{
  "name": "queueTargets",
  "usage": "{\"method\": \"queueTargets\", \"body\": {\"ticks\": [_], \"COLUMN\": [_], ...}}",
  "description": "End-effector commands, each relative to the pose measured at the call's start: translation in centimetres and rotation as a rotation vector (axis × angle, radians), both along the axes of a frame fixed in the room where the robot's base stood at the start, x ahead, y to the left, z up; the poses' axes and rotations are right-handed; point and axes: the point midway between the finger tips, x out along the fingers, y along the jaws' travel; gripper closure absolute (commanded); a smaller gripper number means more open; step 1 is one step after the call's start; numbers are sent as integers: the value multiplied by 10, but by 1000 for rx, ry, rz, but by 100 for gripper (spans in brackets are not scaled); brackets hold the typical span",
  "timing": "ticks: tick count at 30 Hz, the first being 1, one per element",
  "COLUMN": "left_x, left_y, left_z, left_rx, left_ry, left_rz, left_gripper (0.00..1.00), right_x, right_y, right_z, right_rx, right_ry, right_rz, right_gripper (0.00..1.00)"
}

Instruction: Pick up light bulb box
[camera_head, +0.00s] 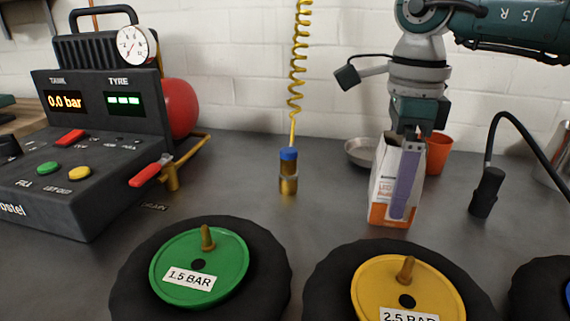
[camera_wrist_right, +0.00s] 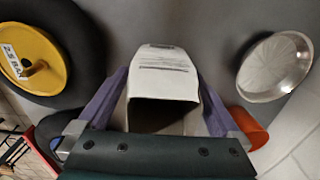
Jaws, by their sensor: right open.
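The light bulb box (camera_head: 383,193), white with an orange base and "LED" print, stands upright on the dark bench. My right gripper (camera_head: 402,195) points down over it, with one purple finger in front of the box's right part; the other finger is hidden. In the right wrist view, the box (camera_wrist_right: 162,72) lies between the two purple fingers of the open right gripper (camera_wrist_right: 163,88), its top open and dark inside. The fingers are close to its sides; I cannot tell whether they touch. My left gripper is not in view.
A metal dish (camera_head: 361,152) and an orange cup (camera_head: 438,153) stand behind the box. A yellow-hubbed wheel (camera_head: 385,285) and a green-hubbed wheel (camera_head: 225,265) are in front. A black hose handle (camera_head: 487,192) is at right, a coiled yellow hose (camera_head: 289,175) at left.

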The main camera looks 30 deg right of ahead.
Motion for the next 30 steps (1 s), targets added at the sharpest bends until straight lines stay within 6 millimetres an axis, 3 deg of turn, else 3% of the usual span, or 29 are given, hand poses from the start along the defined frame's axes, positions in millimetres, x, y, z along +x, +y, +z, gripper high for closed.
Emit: {"method": "queueTargets", "body": {"ticks": [8, 27, 30], "left_x": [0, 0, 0], "left_y": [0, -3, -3], "left_z": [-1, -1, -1], "left_rx": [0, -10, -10], "left_ry": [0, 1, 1], "left_rz": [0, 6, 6], "left_gripper": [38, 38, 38], "right_x": [0, 0, 0], "right_y": [0, 0, 0], "right_z": [-5, -4, -4], "right_rx": [0, 0, 0], "right_ry": [-1, -1, -1], "right_rz": [0, 0, 0], "right_gripper": [0, 72, 78]}}
